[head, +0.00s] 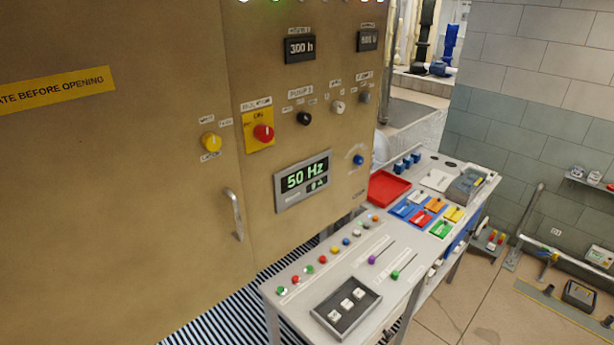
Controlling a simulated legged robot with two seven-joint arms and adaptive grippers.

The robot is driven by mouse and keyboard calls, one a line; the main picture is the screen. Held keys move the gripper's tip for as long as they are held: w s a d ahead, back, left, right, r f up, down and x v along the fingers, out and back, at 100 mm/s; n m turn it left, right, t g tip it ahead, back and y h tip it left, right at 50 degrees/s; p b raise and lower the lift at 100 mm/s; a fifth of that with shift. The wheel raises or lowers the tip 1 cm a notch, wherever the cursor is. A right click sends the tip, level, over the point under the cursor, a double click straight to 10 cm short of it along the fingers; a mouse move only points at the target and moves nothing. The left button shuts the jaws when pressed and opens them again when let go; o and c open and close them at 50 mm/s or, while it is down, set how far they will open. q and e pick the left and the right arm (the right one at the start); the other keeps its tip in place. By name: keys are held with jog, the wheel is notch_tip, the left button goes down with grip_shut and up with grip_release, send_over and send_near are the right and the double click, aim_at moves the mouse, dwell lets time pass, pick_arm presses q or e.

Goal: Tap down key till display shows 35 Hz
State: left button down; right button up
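The display (303,181) is on the tan cabinet front and reads 50 Hz in green. A smaller second line under it is too small to read surely. A dark key panel (330,304) with three white keys (346,304) lies on the near end of the grey console (300,265). The marks on the keys are too small to read, so I cannot tell which is the down key. Neither of my grippers is in view.
A red-and-yellow isolator switch (263,132), knobs and a door handle (234,214) stick out of the cabinet. The console carries small coloured buttons, two sliders (374,259), a red tray (388,187) and coloured blocks. Tiled floor lies to the right.

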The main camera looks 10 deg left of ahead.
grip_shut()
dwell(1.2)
